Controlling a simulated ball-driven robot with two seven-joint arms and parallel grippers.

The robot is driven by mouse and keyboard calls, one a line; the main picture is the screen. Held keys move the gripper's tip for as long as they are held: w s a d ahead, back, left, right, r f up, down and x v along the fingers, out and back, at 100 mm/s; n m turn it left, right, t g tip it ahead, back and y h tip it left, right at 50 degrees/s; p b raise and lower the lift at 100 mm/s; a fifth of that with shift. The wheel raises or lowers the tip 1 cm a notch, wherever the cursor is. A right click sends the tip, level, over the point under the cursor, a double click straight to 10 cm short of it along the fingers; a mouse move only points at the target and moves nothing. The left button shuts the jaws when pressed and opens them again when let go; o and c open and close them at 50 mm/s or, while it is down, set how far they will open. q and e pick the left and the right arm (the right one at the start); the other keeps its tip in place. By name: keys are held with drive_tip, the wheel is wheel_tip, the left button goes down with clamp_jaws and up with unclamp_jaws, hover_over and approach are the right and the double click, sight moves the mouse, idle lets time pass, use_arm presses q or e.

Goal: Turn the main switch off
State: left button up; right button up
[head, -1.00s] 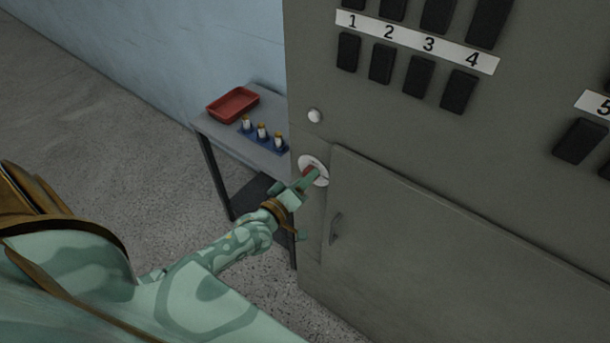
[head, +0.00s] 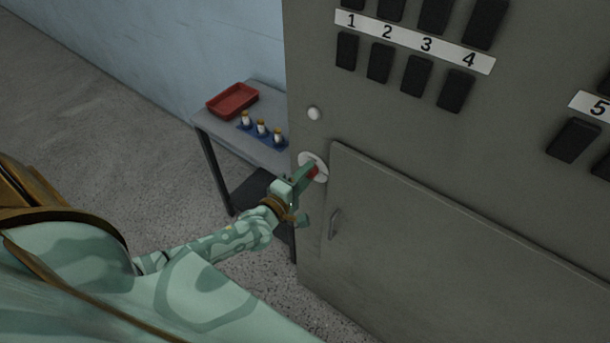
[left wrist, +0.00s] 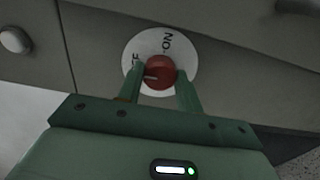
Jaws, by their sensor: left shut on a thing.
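The main switch is a red knob (head: 314,171) on a round white plate (head: 306,159) on the grey cabinet's front, near its left edge. In the left wrist view the red knob (left wrist: 161,71) sits between my fingers, and the plate (left wrist: 160,42) shows "ON" at the top. A second label on its left is partly hidden by a finger. The knob's white mark points left, towards that label. My left gripper (head: 309,174) is shut on the knob; it also shows in the left wrist view (left wrist: 160,78). My right gripper is not in view.
The grey cabinet (head: 430,250) has a closed door with a handle (head: 335,224), a white button (head: 314,113) and numbered black switches (head: 417,76). A side table (head: 215,125) beside it bears a red tray (head: 232,100) and a blue holder with small bottles (head: 262,131). Floor at left is clear.

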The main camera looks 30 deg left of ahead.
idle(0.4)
use_arm(q)
drive_tip(key=o, duration=1)
drive_tip(key=s, duration=0.5)
drive_tip(key=s+a, duration=0.1)
drive_tip(key=s, duration=1)
drive_tip(key=shift+s+a, duration=0.15)
